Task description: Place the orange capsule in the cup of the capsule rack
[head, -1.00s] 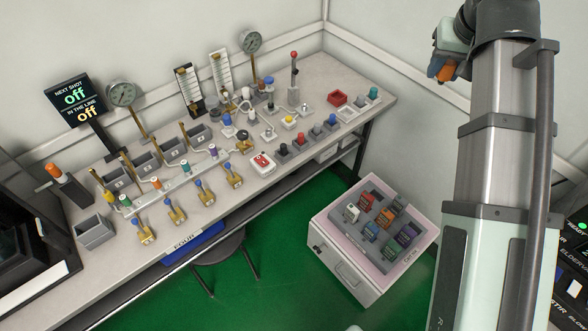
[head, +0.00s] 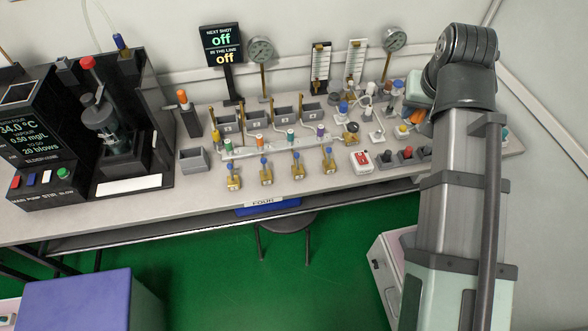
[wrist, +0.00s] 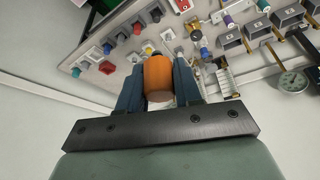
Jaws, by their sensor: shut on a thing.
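An orange capsule (wrist: 158,80) sits between the two dark blue fingers of my gripper (wrist: 157,68) in the wrist view. The fingers are shut on its sides, and it is held in the air. In the head view my gripper (head: 408,122) is at the right part of the bench, mostly hidden by my arm, with a bit of orange showing. A pale rail (head: 275,147) with several coloured capsules standing along it is at mid-bench, left of my gripper. I cannot tell for certain which piece is the capsule rack, and no empty cup is clear.
Several grey bins (head: 284,116) and gauges (head: 261,50) stand behind the rail. Brass valves (head: 297,172) stand in front. A red and white switch box (head: 361,161) and coloured knobs lie near my arm. A black machine (head: 120,120) fills the left end.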

